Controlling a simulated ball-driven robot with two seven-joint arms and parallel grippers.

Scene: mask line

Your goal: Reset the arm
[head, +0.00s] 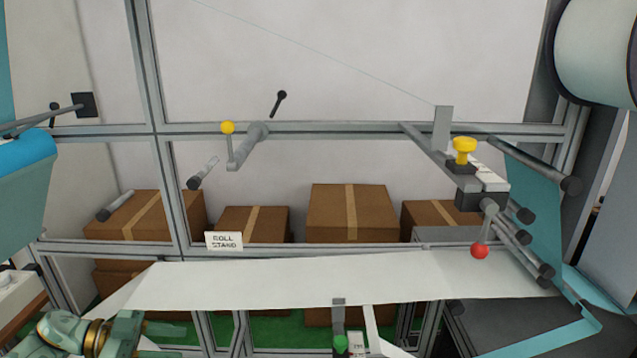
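My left arm comes in at the bottom left corner, mottled green with a gold ring. Its gripper (165,330) points right, just below the left part of the white web. Its fingers are partly cut off and dim, so I cannot tell if they are open or shut; I see nothing held. My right gripper is not in view. On the frame, a lever with a yellow ball (228,128) stands upright beside a grey roller arm (248,146). A lever with a red ball (480,251) hangs down at the right.
The white web (330,281) spans the lower middle. A yellow knob (464,147) sits on a bracket at the right. A green knob (341,344) is at the bottom. Cardboard boxes (340,222) stand behind the metal frame (330,129). A large roll (597,50) is at upper right.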

